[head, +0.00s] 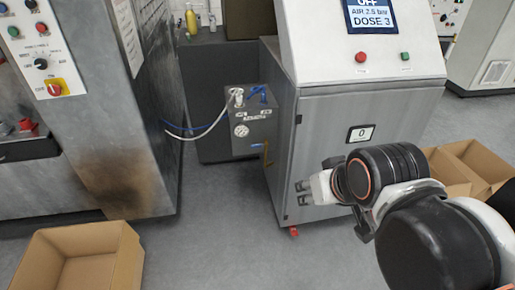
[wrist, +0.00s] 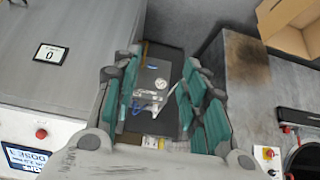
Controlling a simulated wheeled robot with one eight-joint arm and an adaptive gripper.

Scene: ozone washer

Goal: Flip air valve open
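A grey metal box (head: 250,128) with a round pressure gauge (head: 241,131) stands low beside the console. A blue fitting (head: 258,94) and a pale hose fitting (head: 237,96) sit on its top. A brass-coloured valve handle (head: 266,153) hangs at its lower right side; I cannot tell whether it is open or closed. The labels are too small to read. My gripper (head: 304,192) is in front of the console, to the right of and apart from the box. In the wrist view my gripper (wrist: 160,64) is open and empty, with the gauge (wrist: 161,84) visible beyond its fingers.
The console (head: 350,165) with a "DOSE 3" display stands right of the box. A scorched grey cabinet (head: 115,120) is at left. Cardboard boxes lie at front left (head: 80,258) and right (head: 480,160). Blue and white hoses (head: 195,132) run left from the box. Floor between is clear.

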